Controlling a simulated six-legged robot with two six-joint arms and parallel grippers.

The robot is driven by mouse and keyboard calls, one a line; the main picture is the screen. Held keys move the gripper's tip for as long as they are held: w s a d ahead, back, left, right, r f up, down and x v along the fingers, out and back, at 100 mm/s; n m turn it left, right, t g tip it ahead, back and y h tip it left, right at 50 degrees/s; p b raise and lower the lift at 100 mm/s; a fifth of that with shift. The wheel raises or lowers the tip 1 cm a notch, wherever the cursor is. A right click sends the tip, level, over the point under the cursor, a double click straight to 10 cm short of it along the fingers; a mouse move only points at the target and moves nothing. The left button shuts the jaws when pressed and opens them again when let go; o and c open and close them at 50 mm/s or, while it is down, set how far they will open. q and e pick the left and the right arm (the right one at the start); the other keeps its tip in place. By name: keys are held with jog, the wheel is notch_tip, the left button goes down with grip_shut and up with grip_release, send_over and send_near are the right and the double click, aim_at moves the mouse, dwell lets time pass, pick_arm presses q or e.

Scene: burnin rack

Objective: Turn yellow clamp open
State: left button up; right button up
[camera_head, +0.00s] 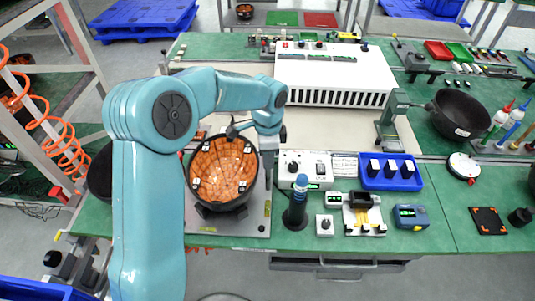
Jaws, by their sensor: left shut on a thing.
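My left gripper (268,168) points down at the right side of a round dark dish with an orange lining (222,172). It is shut on a small part there, mostly hidden by the fingers; I cannot tell whether this is the yellow clamp. The dish stands on a grey metal plate (257,222) and has small pale fittings inside. No yellow clamp shows clearly beside it. A small fixture with yellow parts (363,219) stands farther right, apart from the gripper. My right gripper is not in view.
A white control box (303,168) and a dark post with a blue top (296,207) stand close right of the gripper. A blue tray (391,184) lies beyond them. A white slotted rack (337,77) fills the back. The green front edge at right has free room.

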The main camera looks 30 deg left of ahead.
pick_arm(q)
jog(key=shift+w+m, duration=0.1)
jog(key=shift+m, duration=0.5)
jog(key=o, duration=1.1)
jog(key=shift+d, duration=0.1)
jog(key=shift+c, duration=0.2)
jog(key=shift+r, duration=0.1)
jog(key=shift+r, duration=0.35)
notch_tip(320, 180, up, 16)
jog(key=shift+f, duration=0.25)
jog(key=shift+f, duration=0.1)
